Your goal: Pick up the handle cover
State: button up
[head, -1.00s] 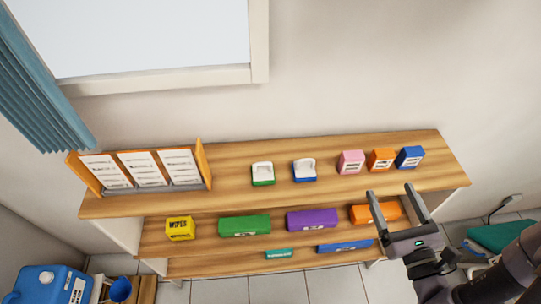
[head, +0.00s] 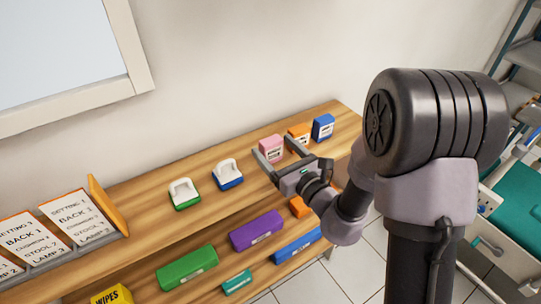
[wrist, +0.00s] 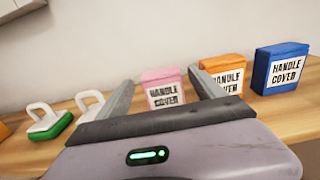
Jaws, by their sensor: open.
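Three handle covers stand in a row on the wooden top shelf: a pink one (head: 272,149), an orange one (head: 299,134) and a blue one (head: 323,127). In the wrist view the pink (wrist: 163,91), orange (wrist: 226,80) and blue (wrist: 280,68) boxes all read "HANDLE COVER". My gripper (head: 280,157) is open and empty, its fingers pointing at the row. In the wrist view the pink box shows between the two fingers, beyond them. The right finger hides part of the orange box. I cannot tell whether any finger touches a box.
Two white-handled items, one with a green base (head: 184,195) and one with a blue base (head: 228,175), stand left of the row. A sign rack (head: 105,211) is further left. Lower shelves hold green (head: 187,268), purple (head: 257,231) and blue boxes. The wall is close behind.

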aim_at(269, 140)
jog(key=b+x, duration=0.1)
jog(key=x, duration=0.4)
jog(key=shift+w+a, duration=0.1)
jog(key=shift+w, duration=0.2)
jog(key=shift+r, duration=0.1)
jog(key=c, duration=1.4)
